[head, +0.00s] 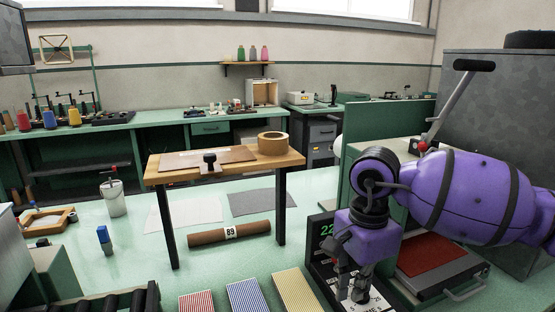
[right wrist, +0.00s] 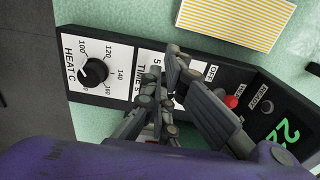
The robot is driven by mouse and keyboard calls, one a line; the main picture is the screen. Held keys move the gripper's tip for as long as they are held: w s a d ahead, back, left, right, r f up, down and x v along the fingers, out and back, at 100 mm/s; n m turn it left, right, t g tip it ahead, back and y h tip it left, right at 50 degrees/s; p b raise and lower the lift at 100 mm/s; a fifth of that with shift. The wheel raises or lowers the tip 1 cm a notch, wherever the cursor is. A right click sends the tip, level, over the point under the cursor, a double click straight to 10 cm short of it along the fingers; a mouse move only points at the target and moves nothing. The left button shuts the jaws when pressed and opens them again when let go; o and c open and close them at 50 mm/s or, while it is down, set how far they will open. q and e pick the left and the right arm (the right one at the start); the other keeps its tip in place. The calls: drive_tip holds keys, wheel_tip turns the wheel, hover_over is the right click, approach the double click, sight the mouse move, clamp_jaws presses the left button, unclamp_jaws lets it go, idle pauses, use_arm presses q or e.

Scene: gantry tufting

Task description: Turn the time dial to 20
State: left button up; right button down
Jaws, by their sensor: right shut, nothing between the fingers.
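The control panel (right wrist: 125,50) is a black strip with white dial plates, seen in the right wrist view. Its TIME S plate (right wrist: 140,72) shows a 5, but my right gripper (right wrist: 168,72) covers the time dial, so its setting is hidden. The gripper is shut over that plate; I cannot tell whether it touches the dial. In the head view my right gripper (head: 352,292) points down over the panel (head: 318,252) at the lower right. My left gripper is not in view.
The HEAT C dial (right wrist: 93,72) is beside the time plate. A red lamp (right wrist: 231,101) and a green display (right wrist: 288,130) are on the panel's other side. A press with a red pad (head: 432,258) stands right of my gripper. Striped pads (head: 295,291) lie to its left.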

drive_tip(key=shift+f, duration=0.35)
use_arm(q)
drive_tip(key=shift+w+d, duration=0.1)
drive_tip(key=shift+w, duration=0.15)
use_arm(e)
drive_tip(key=shift+s, duration=0.1)
